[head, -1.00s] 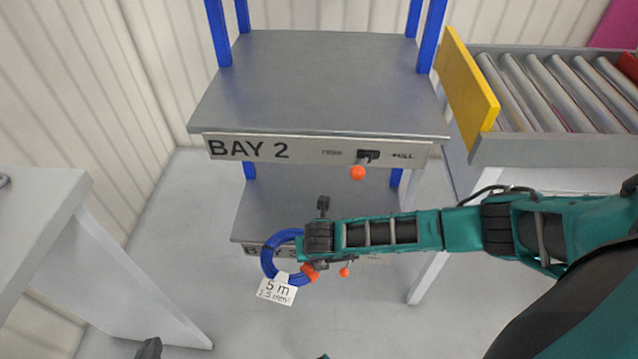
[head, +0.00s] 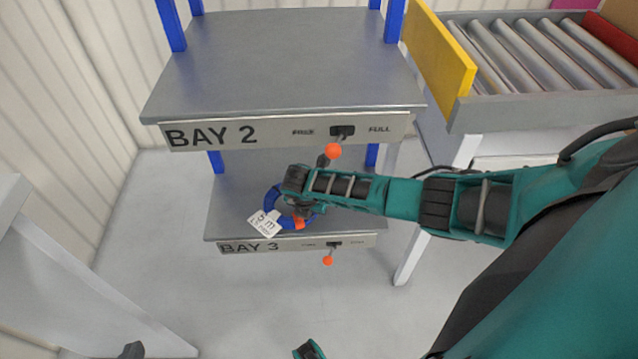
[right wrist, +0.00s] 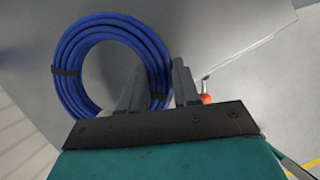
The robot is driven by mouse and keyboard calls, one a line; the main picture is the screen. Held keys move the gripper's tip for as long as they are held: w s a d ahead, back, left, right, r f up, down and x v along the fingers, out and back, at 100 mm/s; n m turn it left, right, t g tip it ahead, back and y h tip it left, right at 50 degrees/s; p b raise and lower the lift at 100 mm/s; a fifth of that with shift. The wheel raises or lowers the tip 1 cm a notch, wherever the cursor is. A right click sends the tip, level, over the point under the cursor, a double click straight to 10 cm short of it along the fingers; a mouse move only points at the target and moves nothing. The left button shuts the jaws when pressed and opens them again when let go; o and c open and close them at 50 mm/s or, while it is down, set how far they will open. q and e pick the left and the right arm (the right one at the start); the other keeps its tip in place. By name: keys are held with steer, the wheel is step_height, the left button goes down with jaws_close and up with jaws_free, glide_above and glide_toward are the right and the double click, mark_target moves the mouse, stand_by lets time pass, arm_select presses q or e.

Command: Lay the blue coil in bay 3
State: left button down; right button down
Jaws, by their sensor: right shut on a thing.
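The blue coil (head: 271,203) with a white tag (head: 264,222) is held over the front part of the bay 3 deck (head: 232,192); any gap beneath it is hard to judge. It also shows as a ring in the right wrist view (right wrist: 68,90). My right gripper (right wrist: 158,88) is shut on the coil's side, one finger inside the ring and one outside. In the head view its wrist (head: 300,185) hides part of the coil. A dark piece at the lower left edge appears to be my left gripper (head: 132,350); its jaws are not clear.
The bay 2 deck (head: 285,65) overhangs bay 3, with an orange-knobbed lever (head: 334,151) on its front. The bay 3 label strip (head: 290,245) carries a similar knob (head: 327,260). A roller conveyor (head: 535,50) with a yellow end plate (head: 437,50) stands right.

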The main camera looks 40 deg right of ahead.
steer(key=w+d+b, duration=0.1)
steer(key=w+d, duration=0.2)
steer(key=shift+d, duration=0.25)
steer(key=shift+w+d, duration=0.2)
steer(key=shift+d, duration=0.1)
steer(key=shift+w+d+b, duration=0.25)
steer(key=shift+d+b, duration=0.1)
steer(key=shift+b, duration=0.05)
step_height(320, 180, down, 3)
steer(key=shift+r+b, duration=0.15)
steer(key=shift+b, duration=0.65)
steer(key=shift+f, duration=0.25)
arm_select(q)
steer(key=shift+w+d+f+h, duration=0.3)
steer(key=shift+w+d+f, duration=0.1)
steer(key=shift+d+f, duration=0.3)
arm_select(e)
steer(key=shift+f, duration=0.15)
steer(key=c, duration=0.8)
jaws_free()
steer(key=shift+s, duration=0.1)
arm_select(q)
steer(key=shift+s+f, duration=0.1)
steer(key=shift+f, duration=0.05)
